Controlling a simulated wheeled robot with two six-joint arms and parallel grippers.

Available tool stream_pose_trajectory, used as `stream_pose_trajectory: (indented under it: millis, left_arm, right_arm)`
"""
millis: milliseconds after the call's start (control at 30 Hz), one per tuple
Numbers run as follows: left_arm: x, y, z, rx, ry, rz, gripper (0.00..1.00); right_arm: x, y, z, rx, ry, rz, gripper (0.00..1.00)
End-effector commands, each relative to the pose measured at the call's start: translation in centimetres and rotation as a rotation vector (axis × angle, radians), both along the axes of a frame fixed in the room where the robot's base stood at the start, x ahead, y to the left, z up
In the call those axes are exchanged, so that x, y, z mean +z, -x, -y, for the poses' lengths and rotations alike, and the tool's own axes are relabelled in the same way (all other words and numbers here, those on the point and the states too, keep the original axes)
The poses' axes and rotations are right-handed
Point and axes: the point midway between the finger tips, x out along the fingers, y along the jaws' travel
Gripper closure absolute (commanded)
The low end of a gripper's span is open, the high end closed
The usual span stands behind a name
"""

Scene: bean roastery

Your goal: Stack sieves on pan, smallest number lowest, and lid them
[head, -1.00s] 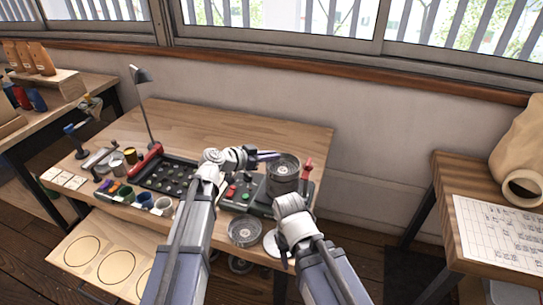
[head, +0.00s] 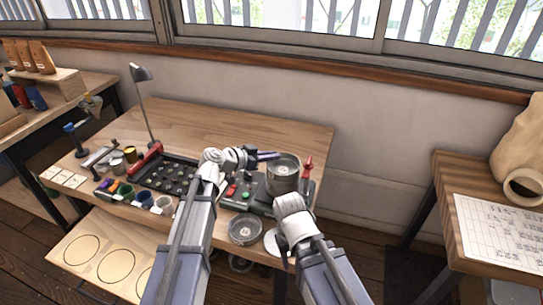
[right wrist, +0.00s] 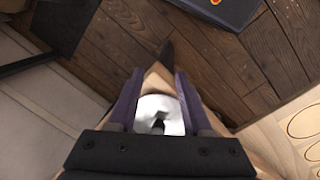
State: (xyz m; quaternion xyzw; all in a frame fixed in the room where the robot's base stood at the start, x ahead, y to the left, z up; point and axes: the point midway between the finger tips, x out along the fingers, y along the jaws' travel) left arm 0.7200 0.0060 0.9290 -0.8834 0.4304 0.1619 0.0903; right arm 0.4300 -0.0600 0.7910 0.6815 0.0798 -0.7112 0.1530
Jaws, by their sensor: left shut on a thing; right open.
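A round metal sieve stack (head: 283,181) stands on the dark shaker base (head: 258,209) at the right end of the table. My left gripper (head: 270,156) is shut at the rim of the top sieve, from the left. Numbers on the sieves are too small to read. Another round sieve (head: 245,230) lies near the table's front edge. A pale, shiny disc, apparently the lid (head: 270,242), lies to its right, partly hidden by my right arm. My right gripper (head: 284,262) is open at this disc. In the right wrist view the disc (right wrist: 170,103) shows between the fingers.
A black tray (head: 163,178) of dark cups, small tins and a desk lamp (head: 142,75) fill the table's left part. A red-handled item (head: 307,168) stands right of the stack. The table's back (head: 230,125) is clear. A side table (head: 480,220) stands right.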

Motion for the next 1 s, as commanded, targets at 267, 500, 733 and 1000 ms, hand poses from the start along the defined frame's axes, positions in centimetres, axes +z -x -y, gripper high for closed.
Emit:
stream_pose_trajectory:
  millis: [267, 500, 733, 1000]
  left_arm:
    - [-0.3, 0.0, 0.0, 0.0, 0.0, 0.0, 0.78]
    - [-0.3, 0.0, 0.0, 0.0, 0.0, 0.0, 0.78]
    - [0.4, 0.9, -1.1, 0.002, 0.0, 0.001, 0.78]
    - [1.1, 2.1, -2.6, 0.002, 0.0, 0.0, 0.78]
  right_arm:
    - [-0.3, 0.0, 0.0, 0.0, 0.0, 0.0, 0.5]
    - [-0.3, 0.0, 0.0, 0.0, 0.0, 0.0, 0.5]
    - [0.4, 0.0, 0.0, 0.0, 0.0, 0.0, 0.5]
    - [1.1, 0.0, 0.0, 0.0, 0.0, 0.0, 0.5]
